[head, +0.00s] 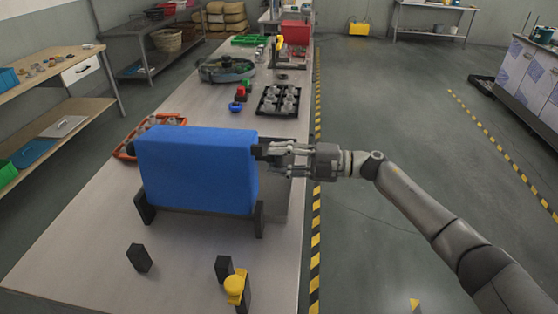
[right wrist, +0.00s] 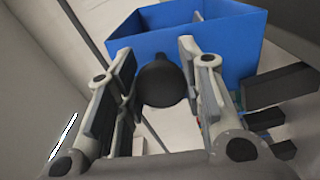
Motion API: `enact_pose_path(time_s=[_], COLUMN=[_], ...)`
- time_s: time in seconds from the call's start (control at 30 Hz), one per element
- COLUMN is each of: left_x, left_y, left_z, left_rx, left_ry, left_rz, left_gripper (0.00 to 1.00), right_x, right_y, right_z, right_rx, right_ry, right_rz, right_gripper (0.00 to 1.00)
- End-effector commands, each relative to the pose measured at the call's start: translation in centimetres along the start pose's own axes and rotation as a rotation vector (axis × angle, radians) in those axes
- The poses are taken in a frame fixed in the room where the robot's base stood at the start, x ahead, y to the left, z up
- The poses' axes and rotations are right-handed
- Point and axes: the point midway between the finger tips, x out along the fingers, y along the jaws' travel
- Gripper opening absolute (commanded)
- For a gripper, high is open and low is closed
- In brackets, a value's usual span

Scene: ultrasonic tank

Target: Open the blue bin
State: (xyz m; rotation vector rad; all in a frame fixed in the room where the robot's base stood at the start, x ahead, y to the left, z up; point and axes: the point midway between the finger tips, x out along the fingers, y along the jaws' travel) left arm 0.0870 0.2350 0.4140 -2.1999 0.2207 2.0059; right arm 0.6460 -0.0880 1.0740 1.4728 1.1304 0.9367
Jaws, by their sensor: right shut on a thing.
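The blue bin (head: 195,172) stands on the long table, on dark supports (head: 147,207). In the head view its broad blue side faces me. In the right wrist view the bin (right wrist: 225,40) shows blue walls around what looks like an open hollow. My right gripper (head: 275,155) is at the bin's right side. Its fingers (right wrist: 160,85) are closed around a dark rounded knob (right wrist: 162,80). My left gripper is in neither view.
Black blocks (head: 139,258) and a yellow-topped post (head: 236,289) stand in front of the bin. An orange tray (head: 128,150) lies behind its left side. A black tray with several metal parts (head: 278,101) lies farther back. The floor right of the table is open.

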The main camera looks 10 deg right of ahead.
Motion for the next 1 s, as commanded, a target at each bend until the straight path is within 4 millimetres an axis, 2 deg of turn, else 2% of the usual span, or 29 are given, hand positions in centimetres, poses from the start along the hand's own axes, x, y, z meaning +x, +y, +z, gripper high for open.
enact_pose_path(time_s=[0.4,1.0], left_x=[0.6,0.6], left_y=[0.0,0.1], left_z=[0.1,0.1], left_rx=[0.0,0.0], left_ry=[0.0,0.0], left_rz=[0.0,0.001], left_gripper=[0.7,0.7], right_x=[-0.1,0.0], right_y=[-0.4,-0.6], right_z=[1.3,1.5], right_rx=[0.114,0.135], right_ry=[-0.004,-0.002], right_rz=[0.007,0.006], right_gripper=[0.0,0.0])
